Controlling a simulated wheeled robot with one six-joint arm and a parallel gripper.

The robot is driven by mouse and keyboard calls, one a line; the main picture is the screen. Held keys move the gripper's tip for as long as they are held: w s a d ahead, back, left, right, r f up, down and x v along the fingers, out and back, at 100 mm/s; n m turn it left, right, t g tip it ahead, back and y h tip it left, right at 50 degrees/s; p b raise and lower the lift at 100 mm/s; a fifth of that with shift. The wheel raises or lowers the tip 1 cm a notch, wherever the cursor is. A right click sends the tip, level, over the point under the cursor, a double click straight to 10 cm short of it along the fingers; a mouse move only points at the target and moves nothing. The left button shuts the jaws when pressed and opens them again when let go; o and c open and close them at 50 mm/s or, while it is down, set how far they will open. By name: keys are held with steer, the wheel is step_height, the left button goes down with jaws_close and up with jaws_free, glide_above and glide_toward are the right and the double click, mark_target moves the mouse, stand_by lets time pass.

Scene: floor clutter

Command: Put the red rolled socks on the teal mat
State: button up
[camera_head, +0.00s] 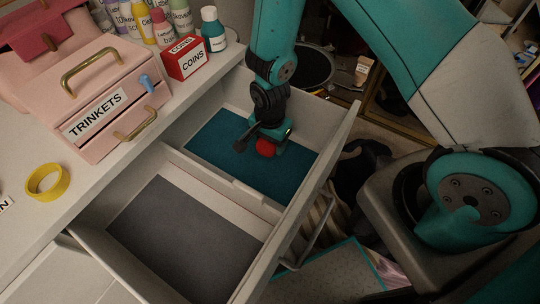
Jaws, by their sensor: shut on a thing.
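The red rolled socks (266,147) show as a small red ball at my gripper (262,140), which is shut on them. My gripper reaches down into the open drawer, over the teal mat (218,142) that lines the drawer's rear compartment. The socks appear low, close to the mat; I cannot tell whether they touch it. Part of the socks is hidden by my gripper.
A divider separates the teal compartment from a front one with a grey mat (180,240). The drawer's outer wall (335,150) stands to the right. On the counter are a pink trinkets box (105,105), red coins box (185,60), yellow ring (47,182) and several bottles.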

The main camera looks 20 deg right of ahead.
steer(key=shift+f, duration=3.2)
steer(key=shift+f+b, duration=0.15)
steer(key=shift+b, duration=0.2)
steer(key=shift+f, duration=0.15)
steer(key=o, duration=0.9)
